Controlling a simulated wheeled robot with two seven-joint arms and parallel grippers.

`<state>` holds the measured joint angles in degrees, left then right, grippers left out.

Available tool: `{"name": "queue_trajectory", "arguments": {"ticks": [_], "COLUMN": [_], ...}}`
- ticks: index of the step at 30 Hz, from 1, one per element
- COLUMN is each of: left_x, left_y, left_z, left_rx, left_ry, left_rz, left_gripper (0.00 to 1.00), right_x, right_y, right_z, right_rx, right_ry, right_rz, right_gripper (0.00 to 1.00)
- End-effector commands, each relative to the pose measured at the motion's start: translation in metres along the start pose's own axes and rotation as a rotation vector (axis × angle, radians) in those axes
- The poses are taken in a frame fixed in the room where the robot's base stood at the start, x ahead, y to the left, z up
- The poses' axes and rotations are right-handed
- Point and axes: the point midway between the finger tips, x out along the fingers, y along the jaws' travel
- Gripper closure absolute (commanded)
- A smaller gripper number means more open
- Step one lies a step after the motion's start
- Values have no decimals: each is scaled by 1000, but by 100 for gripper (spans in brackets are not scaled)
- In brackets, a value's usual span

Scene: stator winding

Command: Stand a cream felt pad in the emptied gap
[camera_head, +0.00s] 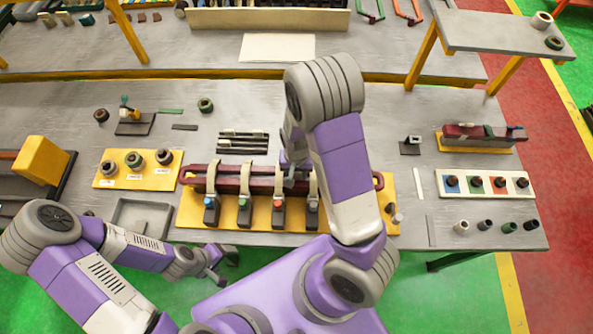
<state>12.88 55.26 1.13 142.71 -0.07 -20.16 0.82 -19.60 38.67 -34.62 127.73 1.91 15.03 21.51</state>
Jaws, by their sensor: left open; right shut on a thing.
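A dark red bar-shaped winding fixture (228,183) lies on a yellow base plate (190,213) at the front of the bench. Several cream upright strips (211,180) cross it, each above a dark clamp block with a coloured top. I cannot tell which of them are felt pads, and no emptied gap is clearly visible. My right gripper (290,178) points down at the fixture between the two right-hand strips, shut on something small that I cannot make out. My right arm hides the fixture's right part. My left gripper (222,272) is open and empty, off the bench's front edge.
A yellow plate with several rings (134,159) and a grey tray (140,217) stand at left. Black slotted bars (242,143) lie behind the fixture. A white board with coloured squares (485,184) and small cylinders are at right. A raised shelf (500,33) stands at back right.

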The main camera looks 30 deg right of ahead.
Motion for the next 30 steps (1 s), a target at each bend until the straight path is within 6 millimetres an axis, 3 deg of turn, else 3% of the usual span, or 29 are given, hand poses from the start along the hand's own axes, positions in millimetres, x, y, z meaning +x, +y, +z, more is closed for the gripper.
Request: {"name": "queue_trajectory", "arguments": {"ticks": [12, 13, 18, 26, 30], "left_x": [3, 3, 3, 3, 1], "left_y": [-1, -1, -1, -1, 0], "left_z": [0, 0, 0, 0, 0], "left_rx": [0, 0, 0, 0, 0], "left_ry": [0, 0, 0, 0, 0], "left_rz": [0, 0, 0, 0, 0], "left_gripper": [28, 28, 28, 28, 28], "right_x": [4, 4, 4, 4, -8], "right_y": [0, 0, 0, 0, -1], "right_z": [0, 0, 0, 0, -1], "right_rx": [0, 0, 0, 0, -1], "right_ry": [1, 1, 1, 1, 4], "right_rz": [0, 0, 0, 0, -2], "right_gripper": [87, 55, 29, 29, 29]}}
